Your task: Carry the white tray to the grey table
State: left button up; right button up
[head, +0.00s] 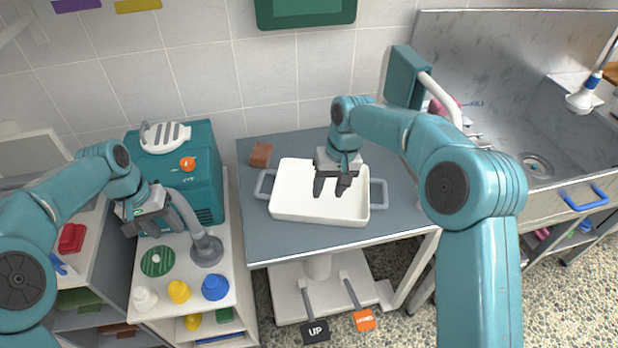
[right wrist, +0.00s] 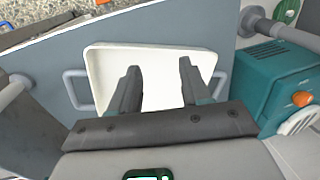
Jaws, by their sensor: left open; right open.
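The white tray (head: 290,205) sits on the grey tabletop (head: 262,232), with a grey handle at each short end. It looks empty. My right gripper (head: 333,186) is over the tray's inside, pointing down, open and with nothing between its fingers. In the right wrist view the open fingers (right wrist: 159,66) stand in front of the white tray (right wrist: 102,62), away from both handles. I cannot tell whether the fingertips touch the tray floor. My left gripper (head: 168,222) is open over the white cart at the left, away from the tray.
A brown block (head: 261,153) lies behind the tray's left end. A teal machine (head: 200,170) with a hose and grey nozzle (head: 207,250) stands on the white cart (head: 190,308), near several small bottles. Pedals (head: 315,331) sit below the table. A metal sink (head: 500,120) is right.

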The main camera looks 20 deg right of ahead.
notch_tip(320, 180, up, 11)
jog(key=d, duration=0.2)
jog(key=shift+s+d+f, duration=0.2)
jog(key=shift+s, duration=0.05)
jog(key=shift+s, duration=0.1)
